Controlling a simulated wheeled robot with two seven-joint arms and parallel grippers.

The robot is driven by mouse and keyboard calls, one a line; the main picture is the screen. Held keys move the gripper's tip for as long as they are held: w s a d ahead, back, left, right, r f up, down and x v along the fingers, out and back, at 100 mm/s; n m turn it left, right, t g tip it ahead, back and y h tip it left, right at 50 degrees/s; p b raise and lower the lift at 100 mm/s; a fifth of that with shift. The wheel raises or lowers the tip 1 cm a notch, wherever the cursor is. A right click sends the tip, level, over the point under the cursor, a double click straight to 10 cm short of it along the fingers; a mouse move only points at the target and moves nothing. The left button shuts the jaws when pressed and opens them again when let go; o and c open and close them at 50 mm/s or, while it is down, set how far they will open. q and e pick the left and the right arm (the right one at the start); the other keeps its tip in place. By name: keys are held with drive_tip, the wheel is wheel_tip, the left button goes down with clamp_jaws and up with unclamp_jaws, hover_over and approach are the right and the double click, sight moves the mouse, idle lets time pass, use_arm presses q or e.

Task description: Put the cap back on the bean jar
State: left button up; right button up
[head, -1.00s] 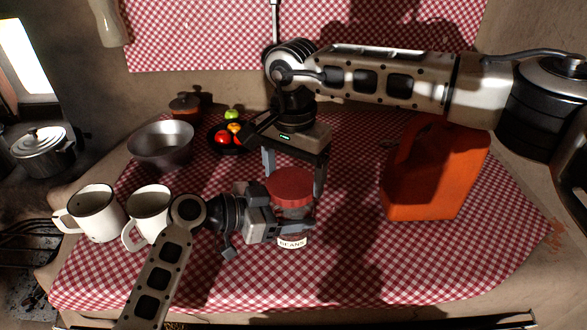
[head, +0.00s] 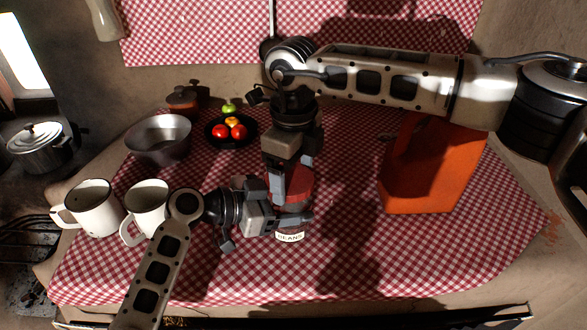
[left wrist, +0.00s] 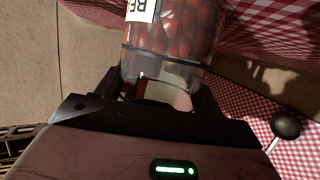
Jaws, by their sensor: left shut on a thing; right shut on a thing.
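The bean jar (head: 289,237) stands upright on the checked cloth, its white label facing me. My left gripper (head: 281,214) is shut around the jar's body from the left. In the left wrist view the clear jar (left wrist: 172,35), full of red beans, sits between the fingers. The red cap (head: 297,188) is at the top of the jar. My right gripper (head: 290,176) points down from above and is shut on the cap, its fingers partly hiding it. Whether the cap is fully seated on the rim is hidden.
Two white mugs (head: 94,209) stand left of my left gripper. A metal bowl (head: 158,140) and a black plate (head: 212,143) with fruit are behind. An orange jug (head: 425,170) stands to the right. The cloth (head: 350,265) in front is clear.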

drive_tip(key=shift+s+a+m, duration=0.1)
drive_tip(key=shift+m, duration=0.9)
drive_tip(key=o, duration=1)
drive_tip(key=shift+c, duration=0.2)
drive_tip(key=shift+r, duration=0.15)
drive_tip(key=shift+r, duration=2.15)
